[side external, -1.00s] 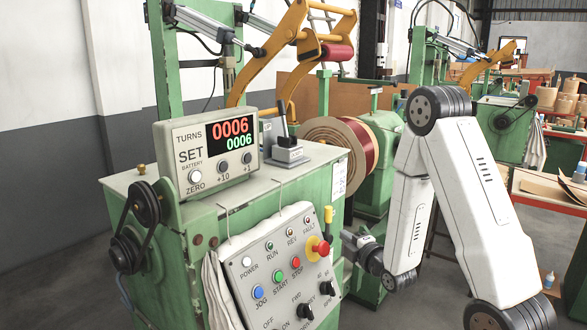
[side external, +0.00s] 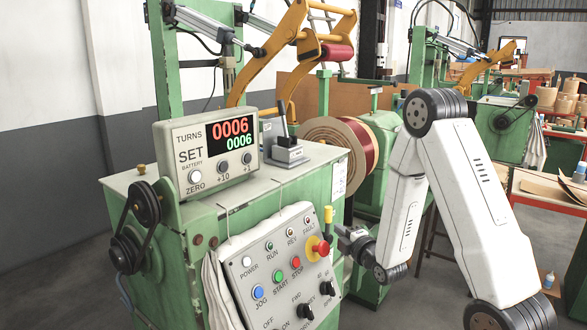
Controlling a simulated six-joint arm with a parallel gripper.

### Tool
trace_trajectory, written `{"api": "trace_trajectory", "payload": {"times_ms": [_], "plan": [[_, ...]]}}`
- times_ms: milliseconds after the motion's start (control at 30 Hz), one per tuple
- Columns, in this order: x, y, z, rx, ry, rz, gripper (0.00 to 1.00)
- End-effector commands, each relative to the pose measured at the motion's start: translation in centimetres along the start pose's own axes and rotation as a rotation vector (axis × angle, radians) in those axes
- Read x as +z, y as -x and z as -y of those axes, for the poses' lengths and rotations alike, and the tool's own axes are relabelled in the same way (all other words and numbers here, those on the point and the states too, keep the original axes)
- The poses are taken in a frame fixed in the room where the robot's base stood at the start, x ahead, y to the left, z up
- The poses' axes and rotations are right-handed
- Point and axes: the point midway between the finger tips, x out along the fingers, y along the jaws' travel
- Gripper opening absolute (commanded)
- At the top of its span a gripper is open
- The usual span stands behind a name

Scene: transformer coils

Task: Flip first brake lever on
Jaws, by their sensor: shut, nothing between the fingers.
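A small grey lever box (side external: 288,156) with an upright dark lever (side external: 282,121) stands on top of the green cabinet, to the right of the turns counter. A yellow-tipped lever (side external: 328,214) stands upright at the right edge of the control panel. I cannot tell from the labels which one is the brake lever. My gripper (side external: 343,233) is shut and empty. It is just right of the panel, close to the yellow-tipped lever and the red stop button. I cannot tell whether it touches either of them.
The sloped control panel (side external: 275,270) carries several coloured buttons, a red emergency stop (side external: 319,248) and black knobs. The counter box (side external: 207,150) reads 0006 twice. A wire-wound coil (side external: 345,145) is behind the cabinet. Open floor lies at the left.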

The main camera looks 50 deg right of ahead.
Motion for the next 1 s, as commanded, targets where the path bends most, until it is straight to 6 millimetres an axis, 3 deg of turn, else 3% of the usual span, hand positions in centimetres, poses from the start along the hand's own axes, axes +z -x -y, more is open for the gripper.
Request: {"api": "trace_trajectory", "payload": {"times_ms": [500,1000], "plan": [[0.0,-6.0,0.0,0.001,0.0,0.0,0.0],[0.0,-7.0,0.0,-0.001,-0.001,0.0,0.0]]}}
